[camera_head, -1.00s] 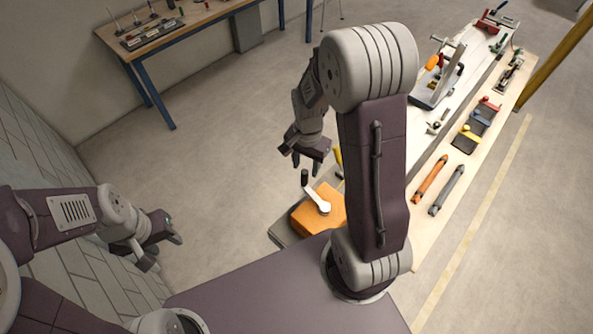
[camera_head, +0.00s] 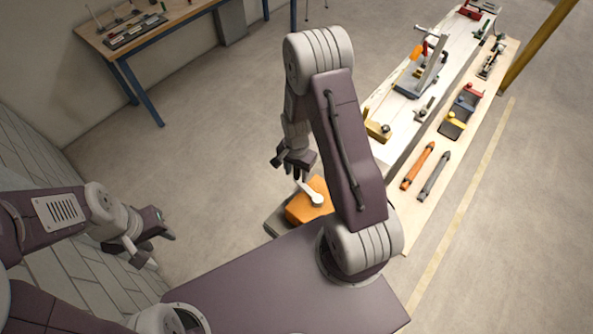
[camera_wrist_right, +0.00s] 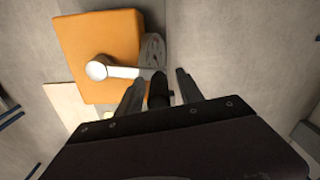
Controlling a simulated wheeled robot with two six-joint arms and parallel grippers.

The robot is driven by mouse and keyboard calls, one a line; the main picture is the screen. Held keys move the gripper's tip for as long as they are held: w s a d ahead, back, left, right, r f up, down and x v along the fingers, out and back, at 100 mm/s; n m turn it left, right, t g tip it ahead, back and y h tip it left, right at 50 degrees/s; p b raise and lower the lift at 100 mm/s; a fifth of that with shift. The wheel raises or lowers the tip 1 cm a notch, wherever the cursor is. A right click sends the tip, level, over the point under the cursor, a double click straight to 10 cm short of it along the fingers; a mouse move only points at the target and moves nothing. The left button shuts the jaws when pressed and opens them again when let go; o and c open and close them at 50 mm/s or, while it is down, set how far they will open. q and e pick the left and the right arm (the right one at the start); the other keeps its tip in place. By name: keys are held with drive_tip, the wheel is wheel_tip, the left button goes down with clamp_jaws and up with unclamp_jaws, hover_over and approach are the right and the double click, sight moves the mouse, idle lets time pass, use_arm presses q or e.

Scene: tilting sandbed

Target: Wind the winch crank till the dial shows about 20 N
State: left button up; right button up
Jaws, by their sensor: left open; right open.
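The winch is an orange box (camera_head: 303,211) with a white crank arm (camera_head: 312,195) on top. The right wrist view shows the orange box (camera_wrist_right: 98,45), the white crank arm (camera_wrist_right: 122,72) and its dark upright handle (camera_wrist_right: 158,92). My right gripper (camera_head: 292,168) is open above the crank's free end. In the right wrist view the handle stands between its open fingers (camera_wrist_right: 158,88), with gaps at the sides. My left gripper (camera_head: 160,250) is open and empty at the left, far from the winch. I cannot make out a dial reading.
A long bench (camera_head: 402,208) at the right holds an orange tube (camera_head: 418,166), a grey tube (camera_head: 434,176), trays and clamps. Another table (camera_head: 160,32) stands at the back left. A grey round part (camera_wrist_right: 152,52) sits beside the box. The floor between is clear.

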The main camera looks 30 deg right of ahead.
clamp_jaws()
drive_tip(key=shift+d, duration=0.1)
idle(1.2)
